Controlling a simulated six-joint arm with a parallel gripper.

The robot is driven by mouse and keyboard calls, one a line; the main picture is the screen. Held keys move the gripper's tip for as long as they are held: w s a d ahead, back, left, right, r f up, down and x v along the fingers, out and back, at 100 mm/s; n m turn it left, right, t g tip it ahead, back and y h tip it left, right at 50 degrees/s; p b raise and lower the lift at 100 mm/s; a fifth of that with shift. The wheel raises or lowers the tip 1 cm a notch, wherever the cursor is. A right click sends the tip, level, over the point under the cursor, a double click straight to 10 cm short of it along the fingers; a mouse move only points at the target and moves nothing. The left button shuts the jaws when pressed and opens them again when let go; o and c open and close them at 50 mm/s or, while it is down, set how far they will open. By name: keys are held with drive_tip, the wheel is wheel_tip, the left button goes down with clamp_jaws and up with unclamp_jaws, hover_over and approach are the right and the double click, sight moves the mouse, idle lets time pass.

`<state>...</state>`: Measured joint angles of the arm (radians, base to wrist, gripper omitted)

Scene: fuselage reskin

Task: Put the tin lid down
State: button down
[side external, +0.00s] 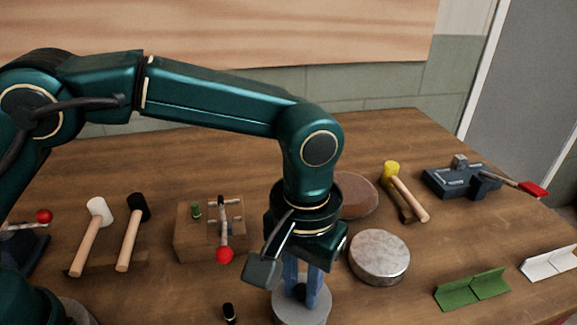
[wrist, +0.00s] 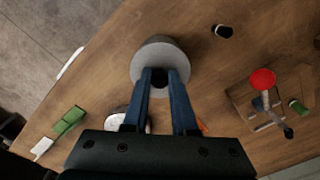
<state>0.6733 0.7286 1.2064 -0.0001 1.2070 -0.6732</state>
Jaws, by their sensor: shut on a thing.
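The tin lid appears to be the round grey piece (side external: 318,312) with a dark knob at the bottom centre of the side view. It also shows at the top centre of the wrist view (wrist: 159,50). My gripper (side external: 300,294) points down over it, its blue fingers shut on the dark knob. The fingertips (wrist: 160,76) partly hide the knob. I cannot tell whether the lid touches the table or a tin below it. A round, mottled metal tin (side external: 379,254) stands just to its right, apart from it.
A wooden block with a red-knobbed clamp (side external: 225,240) and two mallets (side external: 110,235) are left. A brown round pad (side external: 355,195), yellow-headed mallet (side external: 404,190) and vise-like tool (side external: 460,180) are behind and right. Green (side external: 472,289) and white (side external: 550,263) angle pieces lie front right. A small black-topped item (side external: 229,313) is nearby.

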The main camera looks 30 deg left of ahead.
drive_tip(key=shift+f, duration=0.15)
drive_tip(key=shift+f, duration=0.1)
drive_tip(key=c, duration=0.7)
unclamp_jaws()
